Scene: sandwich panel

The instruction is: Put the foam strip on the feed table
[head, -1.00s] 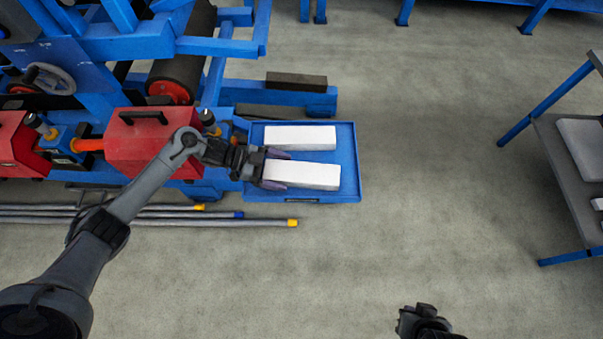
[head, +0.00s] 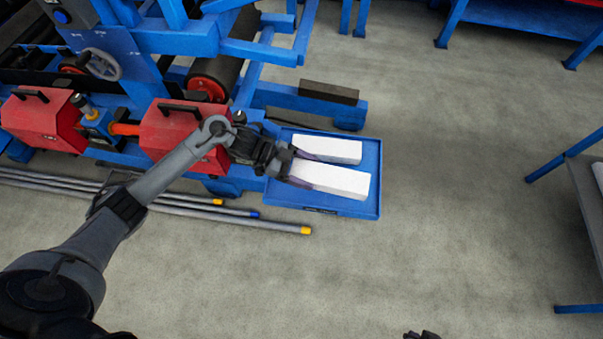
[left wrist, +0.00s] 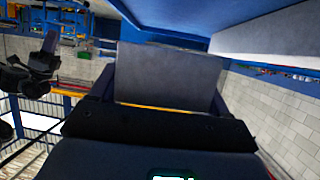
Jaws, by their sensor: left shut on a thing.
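Two white foam strips are at the rimmed blue table (head: 335,211), which looks like the feed table, in the head view. The far strip (head: 330,149) lies on the table. My left gripper (head: 301,170) is shut on the left end of the near strip (head: 342,181), which is over the table, roughly alongside the far one. I cannot tell whether the near strip touches the surface. In the left wrist view the held strip (left wrist: 170,75) is grey in shadow between the fingers. Only the tip of my right gripper (head: 422,335) shows at the bottom edge.
A blue machine with rollers and red boxes (head: 185,137) stands left of the table. Metal rods (head: 190,209) lie on the floor in front. A dark block (head: 329,92) sits on a blue beam behind. A rack (head: 588,205) stands at the right; the floor between is clear.

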